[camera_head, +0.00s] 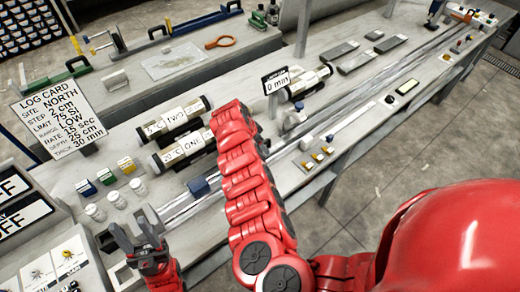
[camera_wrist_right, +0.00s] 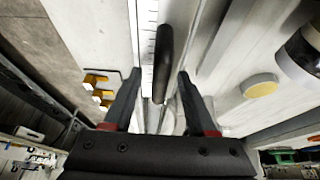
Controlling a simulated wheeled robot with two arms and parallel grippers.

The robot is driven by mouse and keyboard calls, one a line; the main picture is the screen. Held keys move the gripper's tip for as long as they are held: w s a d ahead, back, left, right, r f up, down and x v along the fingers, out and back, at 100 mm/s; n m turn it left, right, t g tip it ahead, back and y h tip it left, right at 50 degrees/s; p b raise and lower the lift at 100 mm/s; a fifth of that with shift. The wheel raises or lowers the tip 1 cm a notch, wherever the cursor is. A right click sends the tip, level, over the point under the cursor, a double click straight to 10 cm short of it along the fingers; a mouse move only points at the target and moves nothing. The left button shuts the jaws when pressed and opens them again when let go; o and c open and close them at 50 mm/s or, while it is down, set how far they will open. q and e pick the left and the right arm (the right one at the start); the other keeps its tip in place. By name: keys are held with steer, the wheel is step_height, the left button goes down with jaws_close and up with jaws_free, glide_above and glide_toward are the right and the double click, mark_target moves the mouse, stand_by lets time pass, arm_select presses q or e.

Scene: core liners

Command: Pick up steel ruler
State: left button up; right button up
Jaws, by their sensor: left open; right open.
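In the right wrist view a pale strip with dark tick marks, which looks like the steel ruler (camera_wrist_right: 148,45), runs away from me between the fingertips. A dark elongated piece (camera_wrist_right: 164,50) lies along its right side; I cannot tell if they are joined. My right gripper (camera_wrist_right: 159,75) is open, one finger to each side of them, and nothing is gripped. In the head view my red right forearm hides this gripper. My left gripper (camera_head: 133,230) is open and empty at the bench's lower left. I cannot clearly pick out the ruler in the head view.
Labelled core cylinders (camera_head: 180,118) lie on the bench left of my right forearm. Long metal rails (camera_head: 355,117) run along the bench. A log card (camera_head: 60,115), small jars (camera_head: 138,186) and coloured blocks (camera_head: 106,176) stand at left. An orange-handled magnifier (camera_head: 220,42) lies on the rear bench.

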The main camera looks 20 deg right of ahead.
jaws_close()
steer(key=shift+r, duration=0.1)
stand_by(1.2)
